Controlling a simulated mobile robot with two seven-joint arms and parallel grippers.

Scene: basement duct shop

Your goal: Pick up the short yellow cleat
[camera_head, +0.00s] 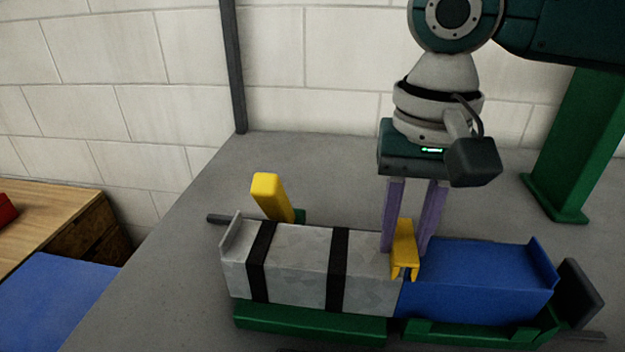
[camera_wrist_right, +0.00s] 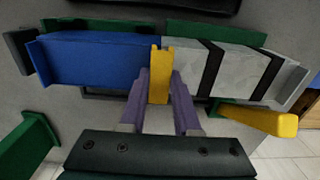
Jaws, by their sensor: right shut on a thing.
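The short yellow cleat (camera_head: 404,250) is a small channel-shaped piece at the seam between the grey duct section (camera_head: 300,265) and the blue duct section (camera_head: 475,280). My right gripper (camera_head: 409,238) points down with its two purple fingers on either side of the cleat, shut on it. In the right wrist view the cleat (camera_wrist_right: 160,75) stands between the fingers (camera_wrist_right: 161,100). I cannot tell whether it still touches the ducts. My left gripper is not in view.
A yellow bar (camera_head: 268,193) leans up behind the grey duct, which has two black bands. Green cradles (camera_head: 310,322) hold the ducts on the grey table (camera_head: 180,250). A dark plate (camera_head: 580,293) stands at the right end. A green post (camera_head: 575,150) rises at back right.

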